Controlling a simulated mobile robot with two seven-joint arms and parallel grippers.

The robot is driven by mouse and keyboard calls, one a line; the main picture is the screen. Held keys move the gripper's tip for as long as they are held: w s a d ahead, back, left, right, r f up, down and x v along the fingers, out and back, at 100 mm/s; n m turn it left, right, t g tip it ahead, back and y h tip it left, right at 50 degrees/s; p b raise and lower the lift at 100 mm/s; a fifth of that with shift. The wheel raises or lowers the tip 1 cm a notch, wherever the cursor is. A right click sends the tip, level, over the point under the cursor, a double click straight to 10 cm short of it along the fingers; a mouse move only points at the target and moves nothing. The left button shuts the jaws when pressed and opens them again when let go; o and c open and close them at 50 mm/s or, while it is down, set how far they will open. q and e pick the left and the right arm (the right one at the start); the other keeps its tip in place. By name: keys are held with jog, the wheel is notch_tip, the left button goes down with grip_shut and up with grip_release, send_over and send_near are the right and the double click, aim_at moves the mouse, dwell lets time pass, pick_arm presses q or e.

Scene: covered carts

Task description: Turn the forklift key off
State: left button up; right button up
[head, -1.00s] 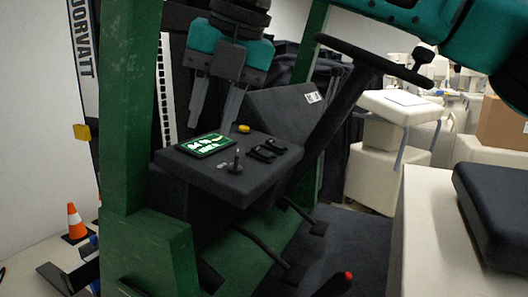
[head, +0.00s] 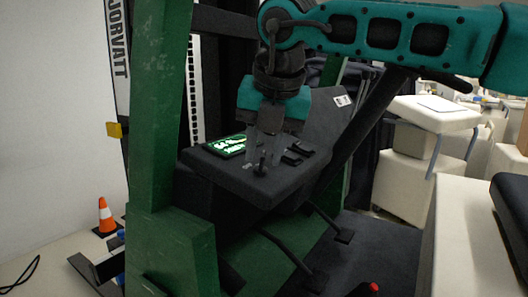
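The forklift key (head: 262,166) is a small dark upright piece on the black control panel (head: 240,180). My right gripper (head: 265,156) comes down from above, and its grey fingers reach to the panel around the key's position. The fingers look spread apart, with the key showing between or just in front of them. I cannot tell whether they touch it. A lit green display (head: 226,146) lies on the panel left of the key. Black levers (head: 297,152) are to its right. The yellow button is hidden behind my gripper. My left gripper is not in view.
A green forklift post (head: 158,110) stands left of the panel. The dark steering column (head: 365,125) slants up at the right. Pedals (head: 343,236) and a red-topped lever (head: 373,288) are below. An orange cone (head: 106,215) and pale carts (head: 405,180) stand farther away.

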jog(key=shift+w+a+f, duration=0.1)
jog(key=shift+w+f, duration=0.1)
jog(key=shift+f, duration=0.3)
grip_shut()
